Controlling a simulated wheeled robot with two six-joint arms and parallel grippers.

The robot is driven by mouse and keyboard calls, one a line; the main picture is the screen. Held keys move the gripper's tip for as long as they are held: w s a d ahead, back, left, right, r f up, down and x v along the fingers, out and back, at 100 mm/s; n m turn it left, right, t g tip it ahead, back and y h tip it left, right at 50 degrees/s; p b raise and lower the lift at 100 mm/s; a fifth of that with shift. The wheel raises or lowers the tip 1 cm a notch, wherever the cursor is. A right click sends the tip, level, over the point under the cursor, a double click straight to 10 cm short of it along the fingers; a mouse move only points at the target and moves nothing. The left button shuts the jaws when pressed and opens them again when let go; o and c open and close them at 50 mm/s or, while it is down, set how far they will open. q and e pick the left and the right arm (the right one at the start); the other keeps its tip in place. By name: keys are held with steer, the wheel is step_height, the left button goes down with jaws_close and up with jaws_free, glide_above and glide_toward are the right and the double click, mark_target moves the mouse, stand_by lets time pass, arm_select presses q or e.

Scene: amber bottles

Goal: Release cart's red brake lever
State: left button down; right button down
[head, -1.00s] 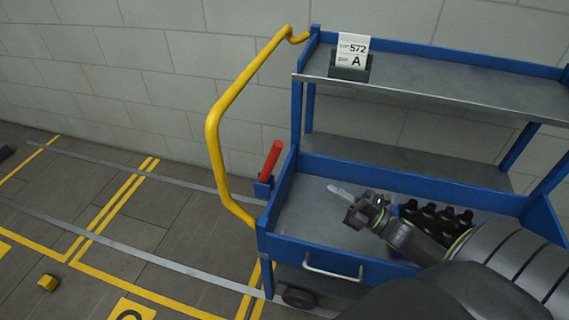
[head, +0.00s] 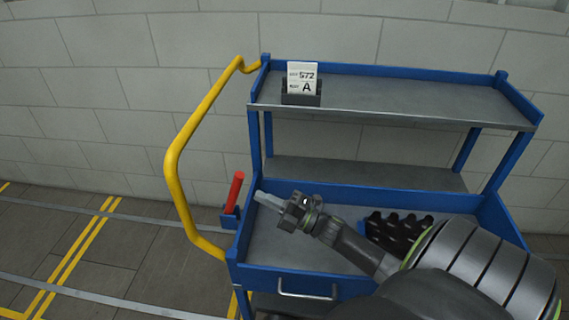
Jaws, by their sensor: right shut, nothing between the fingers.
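The red brake lever (head: 235,192) stands on a blue bracket at the left end of the blue cart (head: 335,289), tilted slightly to the right. My right gripper (head: 262,197) is shut and empty. It reaches in from the lower right over the cart's lower tray, its fingertips pointing left just to the right of the lever. A small gap shows between fingertips and lever; their depth apart is hard to tell. My left gripper is not in view.
A yellow handle (head: 176,185) curves up the cart's left end, beside the lever. Dark bottles (head: 395,228) stand in the lower tray behind my right arm. A card holder (head: 301,88) sits on the top shelf. Open floor with yellow lines lies to the left.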

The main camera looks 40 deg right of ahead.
mark_target(233, 196)
steer(key=x, duration=0.3)
steer(key=shift+w+a+r+p, duration=0.1)
steer(key=shift+w+a+p, duration=0.05)
steer(key=shift+w+p, duration=0.2)
